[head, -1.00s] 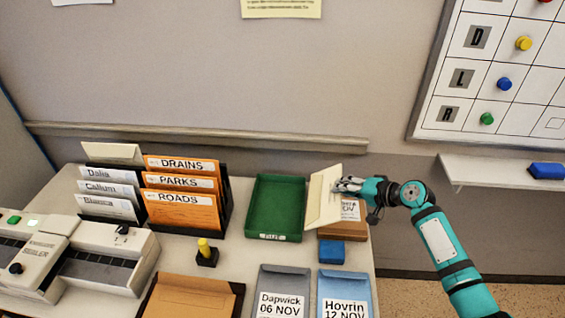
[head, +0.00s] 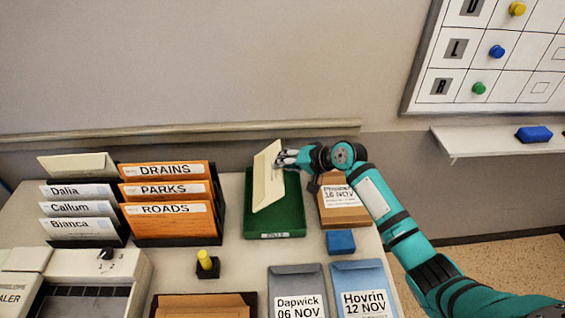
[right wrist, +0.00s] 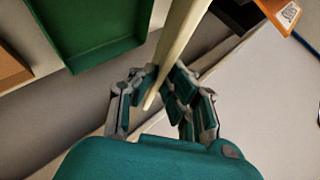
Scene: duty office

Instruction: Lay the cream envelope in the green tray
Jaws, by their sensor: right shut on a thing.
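The cream envelope (head: 267,176) is held tilted, nearly on edge, above the left part of the green tray (head: 289,213) in the head view. My right gripper (head: 284,158) is shut on the envelope's right edge. In the right wrist view the envelope (right wrist: 180,42) stands edge-on between the fingers (right wrist: 158,88), and the green tray (right wrist: 88,60) lies beyond it to the upper left. The tray's visible floor is bare; the part behind the envelope is hidden. My left gripper is not in view.
A brown envelope stack (head: 346,213) stands right of the tray, with a blue block (head: 340,241) in front. A rack of orange folders (head: 168,207) is on the left. A yellow-handled stamp (head: 206,262) and grey (head: 297,280) and blue (head: 361,277) envelopes lie in front.

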